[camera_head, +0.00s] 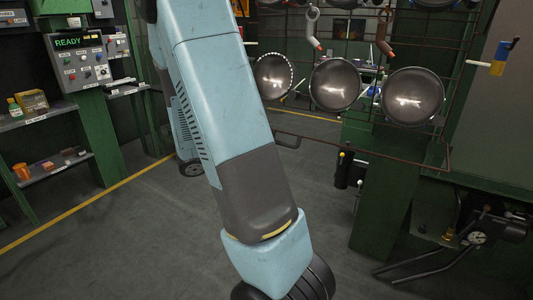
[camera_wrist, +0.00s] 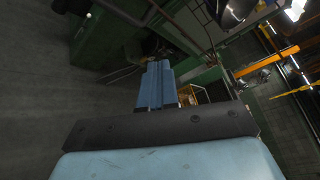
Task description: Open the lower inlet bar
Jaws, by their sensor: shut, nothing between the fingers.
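A thin brown bar (camera_head: 360,150) with a small loop at its left end runs below the hanging pans in the head view; it may be the lower inlet bar, but no label shows. It lies across the front of the green frame. My gripper (camera_wrist: 158,68) shows in the wrist view with its two blue fingers pressed together and nothing between them. Thin rods (camera_wrist: 170,38) cross beyond the fingertips, apart from them; I cannot tell which is the inlet bar.
Several round metal pans (camera_head: 413,96) hang on the wire rack. A green post (camera_head: 385,205) and a pump with a gauge (camera_head: 480,237) stand at the right. A control panel (camera_head: 79,60) and shelves (camera_head: 50,168) are at the left. Grey floor (camera_head: 120,255) is clear between.

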